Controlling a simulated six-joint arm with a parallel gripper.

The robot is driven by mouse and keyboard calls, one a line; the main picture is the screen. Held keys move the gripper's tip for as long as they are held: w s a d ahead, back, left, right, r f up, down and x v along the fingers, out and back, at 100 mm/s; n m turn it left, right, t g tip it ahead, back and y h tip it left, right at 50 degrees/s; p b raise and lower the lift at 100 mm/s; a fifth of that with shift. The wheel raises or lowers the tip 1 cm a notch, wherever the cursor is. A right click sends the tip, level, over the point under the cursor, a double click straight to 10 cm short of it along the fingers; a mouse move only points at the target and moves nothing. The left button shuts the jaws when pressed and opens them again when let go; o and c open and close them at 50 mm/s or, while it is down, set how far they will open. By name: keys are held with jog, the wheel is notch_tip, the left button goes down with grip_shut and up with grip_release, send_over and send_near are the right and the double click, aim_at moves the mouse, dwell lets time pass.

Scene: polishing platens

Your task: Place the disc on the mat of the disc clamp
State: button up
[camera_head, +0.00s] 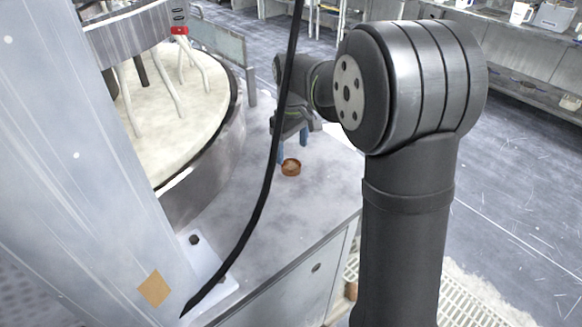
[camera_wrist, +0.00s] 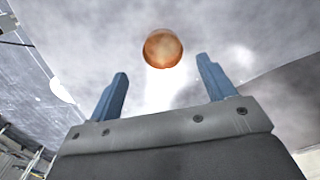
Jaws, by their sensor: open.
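A small round copper-brown piece, which I take to be the disc (camera_head: 291,168), rests on the grey bench top. In the head view it has a darker rim and a paler middle. It also shows in the wrist view as an orange-brown round (camera_wrist: 162,48) with a bright glint. My gripper (camera_head: 292,153) has blue fingers, spread apart and empty. In the wrist view the disc lies just beyond the gap between the fingertips (camera_wrist: 162,70), touching neither. I cannot make out the disc clamp or its mat with certainty in either view.
A large round platen (camera_head: 195,110) with a pale top and hanging cables stands left of the disc. A dark cable (camera_head: 262,200) crosses the head view. The bench top (camera_head: 315,205) around the disc is clear, up to its front edge. A light plate (camera_head: 207,262) with dark knobs lies lower left.

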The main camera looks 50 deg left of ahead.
aim_at(291, 165)
jog(key=f, duration=0.5)
jog(key=shift+s+d, duration=0.1)
jog(key=shift+s, duration=0.1)
jog(key=shift+c, duration=0.5)
jog(key=c, duration=1.1)
